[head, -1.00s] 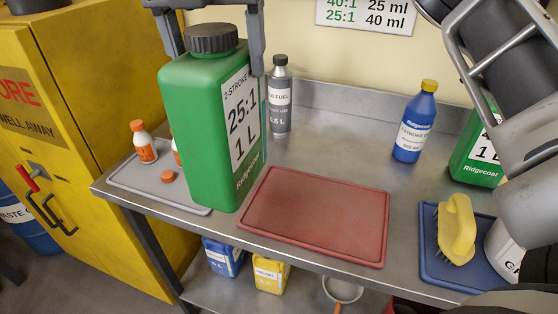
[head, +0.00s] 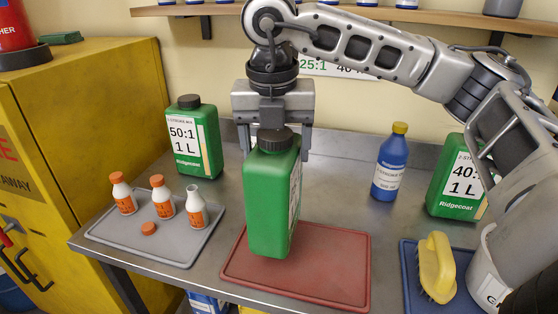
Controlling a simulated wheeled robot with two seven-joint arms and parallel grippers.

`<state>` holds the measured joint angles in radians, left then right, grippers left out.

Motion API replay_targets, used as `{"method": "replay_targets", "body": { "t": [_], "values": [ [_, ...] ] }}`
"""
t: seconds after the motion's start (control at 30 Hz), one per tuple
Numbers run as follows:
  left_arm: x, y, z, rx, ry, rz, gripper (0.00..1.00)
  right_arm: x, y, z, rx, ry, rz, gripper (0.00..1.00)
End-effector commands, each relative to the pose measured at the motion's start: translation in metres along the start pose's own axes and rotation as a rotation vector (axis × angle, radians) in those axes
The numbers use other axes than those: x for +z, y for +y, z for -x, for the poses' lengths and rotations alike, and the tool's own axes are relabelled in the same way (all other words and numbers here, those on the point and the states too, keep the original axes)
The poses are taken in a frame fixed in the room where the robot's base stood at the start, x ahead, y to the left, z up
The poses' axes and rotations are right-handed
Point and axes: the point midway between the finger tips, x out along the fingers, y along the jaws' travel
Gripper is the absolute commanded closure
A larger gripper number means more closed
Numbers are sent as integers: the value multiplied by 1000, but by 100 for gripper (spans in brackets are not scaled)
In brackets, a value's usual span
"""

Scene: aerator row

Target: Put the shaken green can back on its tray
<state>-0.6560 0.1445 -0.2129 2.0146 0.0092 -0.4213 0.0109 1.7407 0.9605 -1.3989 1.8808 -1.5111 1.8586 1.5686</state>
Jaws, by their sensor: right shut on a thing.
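The green can (head: 270,205) with a dark cap is upright in my right gripper (head: 273,140). The gripper comes from above, with one finger on each side of the can's top. The can's label is turned to the right and shows only edge-on. The can's base is over the back left part of the red tray (head: 335,285); I cannot tell whether it touches the tray or hangs just above it. The rest of the red tray is bare. My left gripper is not in view.
A grey tray (head: 150,250) at left holds three small orange-labelled bottles (head: 160,197) and a loose orange cap (head: 149,228). A 50:1 green can (head: 194,140), a blue bottle (head: 390,165) and a 40:1 green can (head: 458,180) stand behind. A yellow brush (head: 436,265) lies on a blue tray (head: 408,275).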

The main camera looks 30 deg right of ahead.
Motion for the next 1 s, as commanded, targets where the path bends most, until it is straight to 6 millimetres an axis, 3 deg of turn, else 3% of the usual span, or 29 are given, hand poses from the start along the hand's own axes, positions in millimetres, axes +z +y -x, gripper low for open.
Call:
{"method": "replay_targets", "body": {
  "t": [0.3,0.77,0.8,0.87,1.0],
  "values": [
    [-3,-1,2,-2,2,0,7,0,-4,-33,1,-2,-3,92],
    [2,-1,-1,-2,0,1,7,-1,-3,-41,3,-2,-3,92],
    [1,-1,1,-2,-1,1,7,-1,-4,-41,-2,1,-2,17],
    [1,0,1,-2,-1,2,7,-1,-4,-40,-2,1,-2,6],
    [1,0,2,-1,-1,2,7,-1,-4,-40,-1,1,-2,6]
  ]
}}
